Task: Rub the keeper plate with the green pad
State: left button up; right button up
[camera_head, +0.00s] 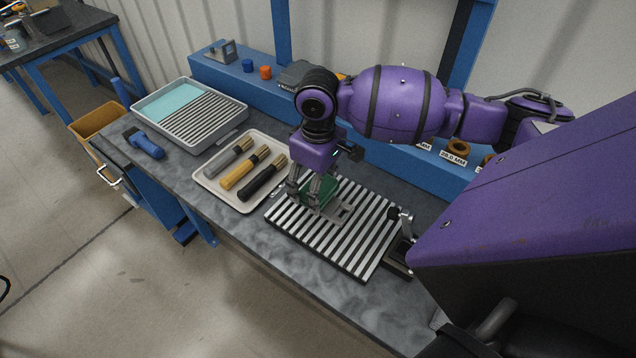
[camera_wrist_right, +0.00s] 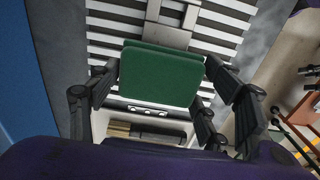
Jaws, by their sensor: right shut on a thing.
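The green pad (camera_head: 318,193) is held in my right gripper (camera_head: 310,198), low over the striped slatted board (camera_head: 362,262). In the right wrist view the green pad (camera_wrist_right: 161,75) sits between the two black fingers, its broad face towards the camera. The keeper plate appears to be the grey metal plate with an opening (camera_head: 342,213), lying on the slats just right of the pad. It also shows beyond the pad in the right wrist view (camera_wrist_right: 160,34). Whether pad and plate touch is unclear. My left gripper is out of view.
A beige tray (camera_head: 207,188) with several handled tools lies left of the board. A grey bin (camera_head: 213,143) with slats and a teal area stands farther left, near a blue tool (camera_head: 147,146). A metal clamp (camera_head: 402,222) stands at the board's right end. A blue ledge (camera_head: 225,77) runs behind.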

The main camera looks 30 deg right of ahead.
aim_at(331, 206)
jog(key=shift+f, duration=0.1)
dwell(0.3)
jog(key=shift+f, duration=0.65)
dwell(0.6)
jog(key=shift+s+f, duration=0.1)
jog(key=shift+f, duration=0.05)
dwell(0.7)
jog(key=shift+s+d+r, duration=0.15)
jog(key=shift+s+d, duration=0.15)
jog(key=shift+s, duration=0.2)
jog(key=shift+s+d+r, duration=0.15)
jog(key=shift+s+d, duration=0.1)
jog(key=shift+s, duration=0.25)
jog(key=shift+s+d+r, duration=0.1)
jog(key=shift+s+d, duration=0.15)
jog(key=shift+s, duration=0.35)
